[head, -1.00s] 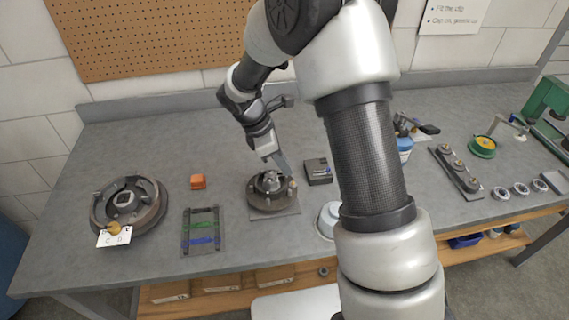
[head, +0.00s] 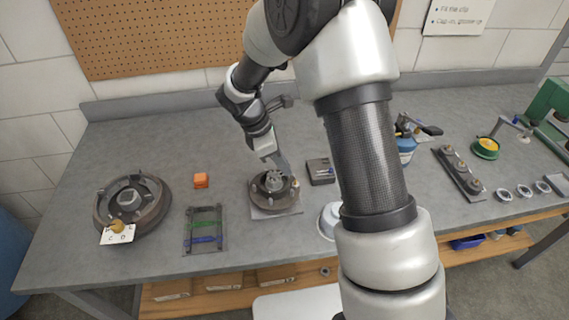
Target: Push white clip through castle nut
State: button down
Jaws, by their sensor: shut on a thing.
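The hub (head: 270,202) is a dark round part on a light square plate on the grey bench, left of my large arm links. At its raised grey centre is the castle nut (head: 273,181), too small here to show its slots. My gripper (head: 284,168) points down at the nut's right rear side, very close to it. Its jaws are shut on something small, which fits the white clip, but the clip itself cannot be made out. Whether the clip touches or sits in the nut is hidden by the fingers and the small scale.
A dark tray (head: 321,172) with small items lies just right of the hub. A white bowl (head: 328,221) is partly behind my arm.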

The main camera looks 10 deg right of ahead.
jog(key=shift+a, duration=0.2)
dwell(0.6)
jog(key=c, duration=1.5)
grip_release()
jog(key=shift+o, duration=0.2)
jog(key=shift+r+p, duration=2.9)
jog(key=shift+r, duration=0.6)
